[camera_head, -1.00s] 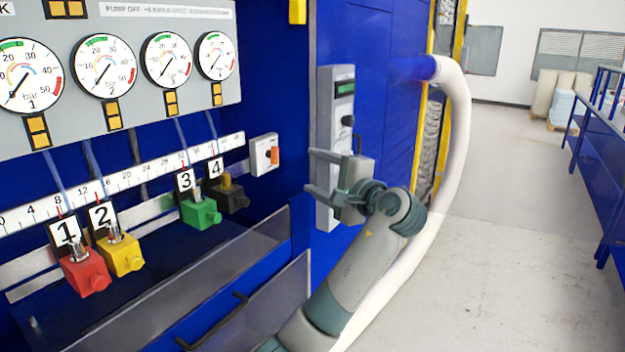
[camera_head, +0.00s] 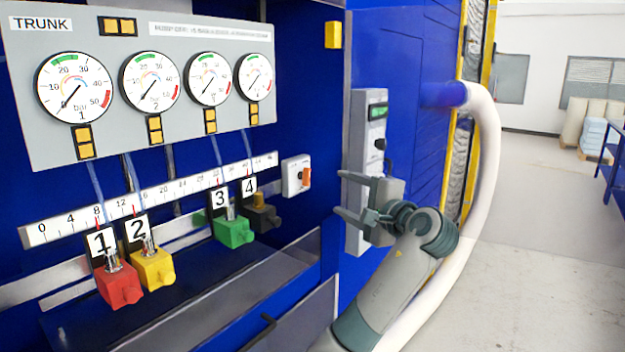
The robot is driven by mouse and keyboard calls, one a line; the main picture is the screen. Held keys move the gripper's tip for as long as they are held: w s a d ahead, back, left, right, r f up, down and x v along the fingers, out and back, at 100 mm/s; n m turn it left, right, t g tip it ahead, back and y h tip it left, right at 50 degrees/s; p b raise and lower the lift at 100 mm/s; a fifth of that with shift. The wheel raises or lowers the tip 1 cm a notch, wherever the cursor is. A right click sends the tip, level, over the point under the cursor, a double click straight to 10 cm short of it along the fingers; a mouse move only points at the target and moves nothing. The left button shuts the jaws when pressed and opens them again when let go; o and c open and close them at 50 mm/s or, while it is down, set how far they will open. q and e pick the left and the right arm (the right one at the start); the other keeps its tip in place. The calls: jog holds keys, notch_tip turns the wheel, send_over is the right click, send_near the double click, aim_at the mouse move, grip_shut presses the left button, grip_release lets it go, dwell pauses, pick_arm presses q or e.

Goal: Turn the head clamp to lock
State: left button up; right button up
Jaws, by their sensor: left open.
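No part in view is labelled as a head clamp, so I cannot tell which one it is. Numbered blocks sit along a scale rail: red 1 (camera_head: 118,284), yellow 2 (camera_head: 153,269), green 3 (camera_head: 233,231) and dark 4 (camera_head: 262,217). A grey box with an orange switch handle (camera_head: 305,178) is right of them. A tall grey control panel (camera_head: 370,100) carries a green display and a black knob (camera_head: 380,144).
A gauge board (camera_head: 200,120) marked TRUNK hangs above the rail. A thick white hose (camera_head: 489,150) bends down behind my arm at the right. Grey covers (camera_head: 240,285) lie below the blocks. Open floor (camera_head: 560,230) lies to the right.

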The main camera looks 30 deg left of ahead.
aim_at(309, 178)
pick_arm(q)
jog(key=p+x, duration=0.2)
jog(key=x, duration=1.3)
jog(key=shift+a, duration=0.2)
pick_arm(e)
jog(key=w+a+r+t, duration=0.1)
jog(key=w+a, duration=0.1)
jog(key=shift+a+r+t+y, duration=0.3)
jog(key=shift+r+t, duration=0.1)
pick_arm(q)
jog(key=c, duration=1)
